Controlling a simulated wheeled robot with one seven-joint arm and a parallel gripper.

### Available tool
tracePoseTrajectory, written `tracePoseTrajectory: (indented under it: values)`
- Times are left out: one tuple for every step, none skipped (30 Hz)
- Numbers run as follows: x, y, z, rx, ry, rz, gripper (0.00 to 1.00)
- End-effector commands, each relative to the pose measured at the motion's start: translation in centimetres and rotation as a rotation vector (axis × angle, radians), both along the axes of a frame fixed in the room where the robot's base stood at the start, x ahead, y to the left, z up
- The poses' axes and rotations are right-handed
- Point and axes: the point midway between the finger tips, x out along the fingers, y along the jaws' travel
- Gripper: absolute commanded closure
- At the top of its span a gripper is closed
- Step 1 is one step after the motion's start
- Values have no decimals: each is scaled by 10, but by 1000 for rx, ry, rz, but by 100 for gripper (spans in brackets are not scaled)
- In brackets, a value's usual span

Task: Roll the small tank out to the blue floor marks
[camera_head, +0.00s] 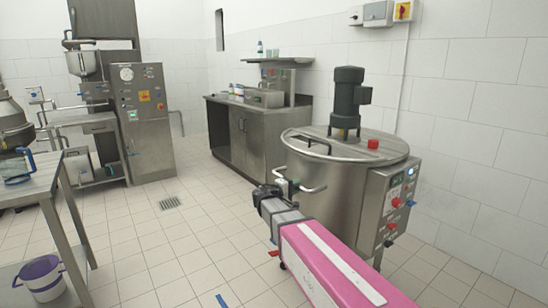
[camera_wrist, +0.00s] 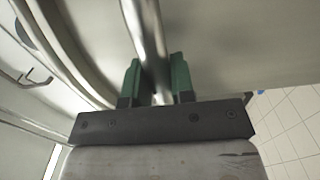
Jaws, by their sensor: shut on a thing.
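The small tank (camera_head: 335,205) is a round steel vessel with a flat lid, a dark motor (camera_head: 347,100) on top and a control box (camera_head: 392,205) on its right side. It stands at the right, near the tiled wall. My gripper (camera_head: 287,187) is at its front left side, at the tank's tubular handle (camera_head: 315,188). In the wrist view, the green fingers of my gripper (camera_wrist: 157,80) are shut on the handle bar (camera_wrist: 146,35), one on each side. A blue floor mark (camera_head: 221,301) lies at the bottom edge of the head view. My arm hides part of the tank's base.
A steel cabinet (camera_head: 258,138) stands behind the tank. A floor drain (camera_head: 170,202) lies in the open tiled floor between.

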Motion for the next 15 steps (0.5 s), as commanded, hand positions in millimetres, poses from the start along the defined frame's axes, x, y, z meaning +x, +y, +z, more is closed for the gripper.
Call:
tracePoseTrajectory:
  values:
    - [-3, 4, -1, 3, 2, 2, 100]
    - [-4, 6, -1, 3, 2, 2, 100]
    - [-6, 8, -1, 3, 2, 2, 100]
    - [-8, 10, -1, 3, 2, 2, 100]
    - [-9, 12, -1, 3, 2, 2, 100]
    - [-11, 15, -1, 3, 2, 3, 100]
    - [-12, 17, -1, 3, 2, 3, 100]
    - [-13, 18, -1, 3, 2, 3, 100]
    - [-15, 21, -1, 3, 2, 2, 100]
    - [-16, 22, -1, 3, 2, 2, 100]
    - [-18, 24, -1, 3, 2, 2, 100]
    - [-20, 27, -1, 3, 2, 2, 100]
    - [-21, 29, -1, 3, 2, 2, 100]
    - [-22, 31, -1, 3, 2, 2, 100]
    - [-24, 34, -1, 3, 2, 3, 100]
